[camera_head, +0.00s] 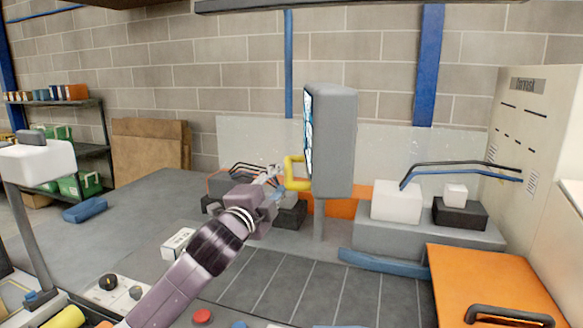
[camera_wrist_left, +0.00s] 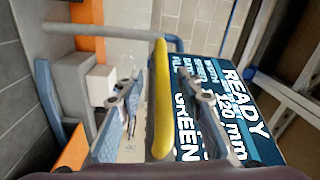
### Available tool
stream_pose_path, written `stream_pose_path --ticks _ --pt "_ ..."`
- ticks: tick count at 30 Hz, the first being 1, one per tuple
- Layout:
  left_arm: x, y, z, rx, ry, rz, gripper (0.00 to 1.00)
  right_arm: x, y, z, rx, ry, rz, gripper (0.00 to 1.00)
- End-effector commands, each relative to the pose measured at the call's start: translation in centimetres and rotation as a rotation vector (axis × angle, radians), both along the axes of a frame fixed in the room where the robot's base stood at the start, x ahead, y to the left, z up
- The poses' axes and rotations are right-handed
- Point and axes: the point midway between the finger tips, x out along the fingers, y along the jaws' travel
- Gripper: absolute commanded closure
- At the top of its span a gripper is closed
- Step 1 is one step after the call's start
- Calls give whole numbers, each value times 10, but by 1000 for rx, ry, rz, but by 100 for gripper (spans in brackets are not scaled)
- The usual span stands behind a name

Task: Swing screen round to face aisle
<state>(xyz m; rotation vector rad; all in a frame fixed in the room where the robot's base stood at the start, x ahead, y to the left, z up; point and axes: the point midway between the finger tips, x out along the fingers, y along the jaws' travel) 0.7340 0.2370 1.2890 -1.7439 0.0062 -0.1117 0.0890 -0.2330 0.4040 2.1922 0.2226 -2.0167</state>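The screen (camera_head: 334,140) is a grey upright box on a thin post. Its lit display faces left in the head view and is seen almost edge-on. In the left wrist view the display (camera_wrist_left: 228,115) shows white text on dark blue. A yellow handle (camera_head: 294,174) sticks out from the screen's left side. My left gripper (camera_head: 272,176) is at the handle. In the left wrist view the yellow handle (camera_wrist_left: 161,100) lies between the two open fingers, with a gap on each side. My right gripper is not in view.
Behind the screen are a pale panel and a block wall. White and black boxes (camera_head: 397,201) with cables stand to its right, beside a tall beige cabinet (camera_head: 527,150). An orange lid with a black handle (camera_head: 508,315) is front right. The grey bench top (camera_head: 135,205) at left is mostly clear.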

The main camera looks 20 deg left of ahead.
Motion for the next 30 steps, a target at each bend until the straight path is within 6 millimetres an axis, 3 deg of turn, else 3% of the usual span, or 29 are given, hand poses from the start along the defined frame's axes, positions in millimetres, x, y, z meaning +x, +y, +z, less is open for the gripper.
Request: stream_pose_path --ticks 15,28,30 --pt "63 -5 5 -4 2 0 67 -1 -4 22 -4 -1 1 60" --pt "70 -5 4 -3 2 -1 67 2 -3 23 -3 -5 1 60" --pt "70 -5 4 -3 2 -1 74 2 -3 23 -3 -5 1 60"
